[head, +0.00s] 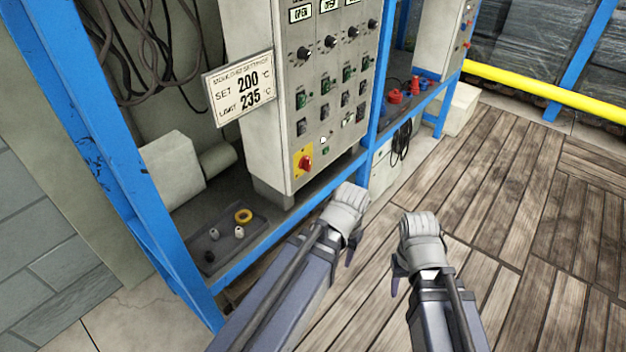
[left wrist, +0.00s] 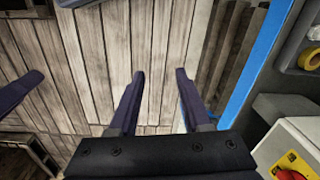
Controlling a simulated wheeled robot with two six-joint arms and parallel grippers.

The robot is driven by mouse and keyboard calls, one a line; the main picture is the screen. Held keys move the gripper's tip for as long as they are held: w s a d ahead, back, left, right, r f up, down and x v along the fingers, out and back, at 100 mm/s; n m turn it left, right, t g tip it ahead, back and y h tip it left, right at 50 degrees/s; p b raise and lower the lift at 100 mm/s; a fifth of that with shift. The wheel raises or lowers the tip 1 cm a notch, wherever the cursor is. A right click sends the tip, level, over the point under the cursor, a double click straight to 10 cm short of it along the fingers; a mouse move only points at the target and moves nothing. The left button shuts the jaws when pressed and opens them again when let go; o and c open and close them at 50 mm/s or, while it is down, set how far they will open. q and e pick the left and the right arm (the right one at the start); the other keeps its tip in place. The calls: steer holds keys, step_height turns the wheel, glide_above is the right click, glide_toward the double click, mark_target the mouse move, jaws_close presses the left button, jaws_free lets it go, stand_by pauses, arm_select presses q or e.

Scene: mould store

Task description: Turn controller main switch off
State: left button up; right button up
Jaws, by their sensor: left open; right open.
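The controller cabinet (head: 290,110) is a tall pale box on a blue-framed shelf. Its main switch (head: 305,162) is a red rotary knob on a yellow plate, low on the front panel. The switch (left wrist: 290,172) also shows at the lower right corner of the left wrist view, partly cut off. My left gripper (head: 352,240) is in front of and below the cabinet, to the right of the switch and apart from it. In the left wrist view its two fingers (left wrist: 155,80) are spread with nothing between them. My right gripper (head: 394,285) is further right over the floor, open and empty.
A sign (head: 240,88) reading 200 and 235 hangs left of the panel. Blue posts (head: 130,150) frame the shelf. A dark tray (head: 215,245) holds a yellow ring (head: 243,215) and small pieces. The wooden floor (head: 500,190) to the right is clear.

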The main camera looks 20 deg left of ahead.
arm_select(q)
steer(key=w+a+f+m+y+b, duration=0.3)
steer(key=w+a+f+b, duration=0.4)
steer(key=a+f+b, duration=0.35)
steer(key=w+r+m+t+y, duration=0.3)
steer(key=w+r+m+y, duration=0.3)
steer(key=r+m, duration=0.2)
steer(key=w+d+r+m+t+y, duration=0.1)
steer(key=w+r+m+t+y, duration=0.2)
steer(key=w+r+m+y, duration=0.4)
step_height(320, 180, up, 4)
steer(key=shift+w+d+m+b, duration=0.3)
steer(key=shift+m+b, duration=0.1)
steer(key=shift+m, duration=0.6)
